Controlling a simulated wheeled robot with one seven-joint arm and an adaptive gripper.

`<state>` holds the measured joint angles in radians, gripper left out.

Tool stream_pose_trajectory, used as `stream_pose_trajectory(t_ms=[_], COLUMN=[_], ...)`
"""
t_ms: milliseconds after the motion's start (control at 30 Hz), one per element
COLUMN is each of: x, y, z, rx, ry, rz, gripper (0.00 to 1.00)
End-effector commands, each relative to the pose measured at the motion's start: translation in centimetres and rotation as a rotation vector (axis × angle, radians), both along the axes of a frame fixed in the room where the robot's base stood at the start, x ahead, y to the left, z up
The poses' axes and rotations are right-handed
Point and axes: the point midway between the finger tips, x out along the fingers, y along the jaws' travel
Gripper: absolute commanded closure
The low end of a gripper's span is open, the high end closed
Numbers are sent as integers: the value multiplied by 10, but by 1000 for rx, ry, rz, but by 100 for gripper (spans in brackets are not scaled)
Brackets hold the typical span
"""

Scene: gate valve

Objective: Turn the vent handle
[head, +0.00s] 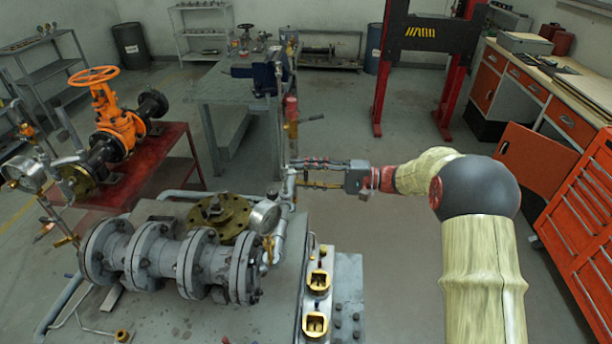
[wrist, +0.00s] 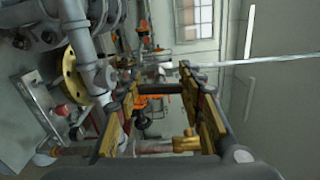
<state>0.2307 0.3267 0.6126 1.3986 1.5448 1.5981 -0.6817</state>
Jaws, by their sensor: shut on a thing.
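A brass fitting (wrist: 187,142) shows between the fingers, lower in the wrist view. Higher on the pipe line is a red and brass valve with a lever (head: 312,118).
The grey flanged valve body (head: 170,257) lies left of and below my gripper. Brass fittings (head: 316,324) stand on a block in front. An orange gate valve (head: 119,122) stands on a red table at left. The floor right of the pipe is clear.

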Motion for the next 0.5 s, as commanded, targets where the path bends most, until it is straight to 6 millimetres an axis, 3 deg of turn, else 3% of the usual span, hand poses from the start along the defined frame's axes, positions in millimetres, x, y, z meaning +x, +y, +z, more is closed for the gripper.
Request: stream_pose_trajectory(t_ms=[167,200,500], x=[0,-1,0], y=[0,0,0], z=[-1,-1,-1], rx=[-1,0,-1], ry=[2,3,2], rz=[1,1,0], gripper=[87,60,43])
